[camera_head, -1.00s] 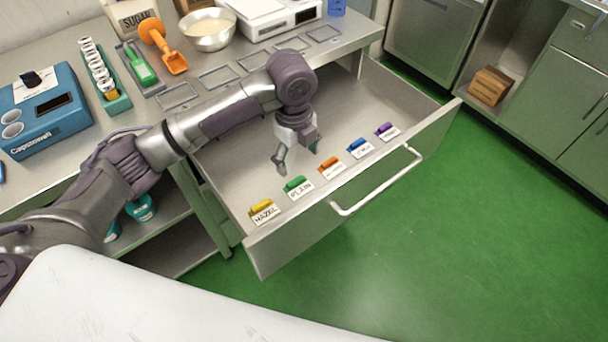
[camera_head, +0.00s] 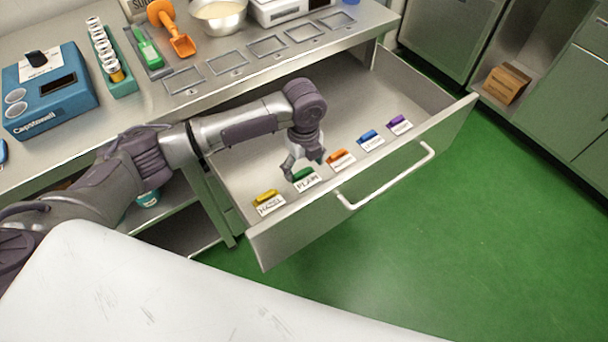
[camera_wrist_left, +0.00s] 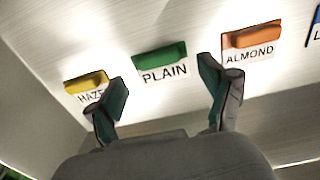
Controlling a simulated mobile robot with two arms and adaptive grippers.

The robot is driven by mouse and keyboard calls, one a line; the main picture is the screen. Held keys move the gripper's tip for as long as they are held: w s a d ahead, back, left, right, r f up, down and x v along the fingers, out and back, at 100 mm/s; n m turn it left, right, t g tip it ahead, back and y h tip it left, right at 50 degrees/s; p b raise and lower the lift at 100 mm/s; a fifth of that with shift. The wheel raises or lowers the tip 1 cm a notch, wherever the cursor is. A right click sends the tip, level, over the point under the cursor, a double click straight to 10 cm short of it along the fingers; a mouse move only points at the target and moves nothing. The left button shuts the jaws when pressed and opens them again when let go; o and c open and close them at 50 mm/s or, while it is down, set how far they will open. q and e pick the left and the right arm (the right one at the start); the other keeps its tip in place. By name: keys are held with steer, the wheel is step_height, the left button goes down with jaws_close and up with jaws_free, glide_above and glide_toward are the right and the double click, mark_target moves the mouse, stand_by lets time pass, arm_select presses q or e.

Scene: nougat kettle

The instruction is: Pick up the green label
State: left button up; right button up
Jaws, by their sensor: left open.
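The green label (camera_head: 303,174), marked PLAIN, stands in the open drawer (camera_head: 357,98) between the yellow HAZEL label (camera_head: 267,198) and the orange ALMOND label (camera_head: 340,159). In the left wrist view the green label (camera_wrist_left: 160,59) lies ahead of the gap between my fingers, apart from both. My left gripper (camera_head: 304,171) points down into the drawer, just above or beside the green label. Its fingers (camera_wrist_left: 165,95) are spread and hold nothing. One finger overlaps the HAZEL label's edge in the wrist view. My right gripper is not in view.
A blue label (camera_head: 369,138) and a purple label (camera_head: 399,123) continue the row along the drawer front, near its handle (camera_head: 388,180). The counter behind carries empty square frames (camera_head: 226,64), an orange scoop (camera_head: 172,30) and a blue machine (camera_head: 48,95).

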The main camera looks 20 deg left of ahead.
mark_target(306, 178)
arm_select(q)
step_height(306, 178, down, 2)
steer(key=shift+f, duration=0.25)
steer(key=c, duration=0.9)
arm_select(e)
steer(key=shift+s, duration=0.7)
